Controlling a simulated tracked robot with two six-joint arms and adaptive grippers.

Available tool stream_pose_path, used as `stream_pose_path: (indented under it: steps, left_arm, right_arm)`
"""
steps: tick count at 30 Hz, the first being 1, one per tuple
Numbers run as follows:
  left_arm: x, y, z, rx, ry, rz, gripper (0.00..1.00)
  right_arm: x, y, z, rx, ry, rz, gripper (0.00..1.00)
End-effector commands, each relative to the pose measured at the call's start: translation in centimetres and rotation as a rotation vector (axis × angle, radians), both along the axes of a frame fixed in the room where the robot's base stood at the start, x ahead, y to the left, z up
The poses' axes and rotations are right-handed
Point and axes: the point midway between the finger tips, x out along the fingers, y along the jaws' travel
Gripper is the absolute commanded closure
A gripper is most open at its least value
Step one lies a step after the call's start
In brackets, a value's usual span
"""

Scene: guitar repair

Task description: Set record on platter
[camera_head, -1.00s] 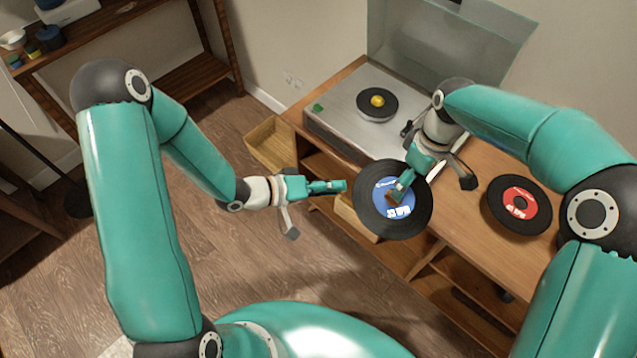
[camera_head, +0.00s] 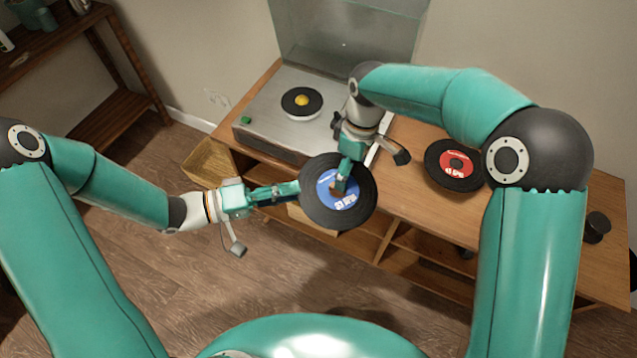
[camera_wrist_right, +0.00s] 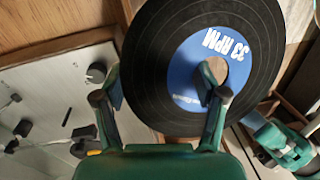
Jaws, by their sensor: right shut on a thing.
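A black record with a blue label (camera_head: 357,205) hangs in the air in front of the wooden cabinet, its label face toward the head camera. My right gripper (camera_head: 340,185) is shut on it near the label; the right wrist view shows the record (camera_wrist_right: 165,75) and one finger over the label. My left gripper (camera_head: 298,189) is at the record's left edge; I cannot tell whether they touch or whether its fingers are apart. The silver turntable (camera_head: 262,133) stands on the cabinet behind, with a dark round platter (camera_head: 290,106) around a yellow centre. No record lies on it.
A clear lid (camera_head: 345,40) stands open behind the turntable. A black record with a red label (camera_head: 455,165) lies on the cabinet top (camera_head: 405,185) to the right. A wooden crate (camera_head: 208,163) is on the floor at left. Small dark round things (camera_head: 597,226) sit at the cabinet's right end.

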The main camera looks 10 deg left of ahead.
Motion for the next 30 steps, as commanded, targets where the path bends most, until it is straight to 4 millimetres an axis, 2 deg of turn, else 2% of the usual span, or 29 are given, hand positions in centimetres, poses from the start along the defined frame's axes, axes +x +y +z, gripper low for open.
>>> stream_pose_path:
  steps: [1,6,12,18,25,30]
  left_arm:
    - [0.3,-1.1,-0.1,-0.001,0.000,-0.006,0.68]
    - [1.5,-3.9,-0.4,-0.001,0.001,-0.005,0.68]
    - [2.5,-6.1,-0.7,0.001,-0.001,-0.002,0.68]
    - [2.8,-6.8,-0.8,0.001,0.000,0.000,0.68]
    - [2.9,-6.8,-0.8,0.001,0.000,0.001,0.68]
    - [2.9,-6.8,-0.8,0.001,0.000,0.001,0.94]
  right_arm:
    - [0.0,0.0,0.0,0.000,0.000,0.000,0.62]
    - [0.0,0.0,0.0,0.000,0.000,0.000,0.62]
    - [0.0,0.0,0.0,0.000,0.000,0.000,0.62]
    - [0.0,0.0,0.0,0.000,0.000,0.000,0.62]
    - [0.0,0.0,0.0,0.000,0.000,0.000,0.62]
    - [0.0,0.0,0.0,0.000,0.000,0.000,0.62]
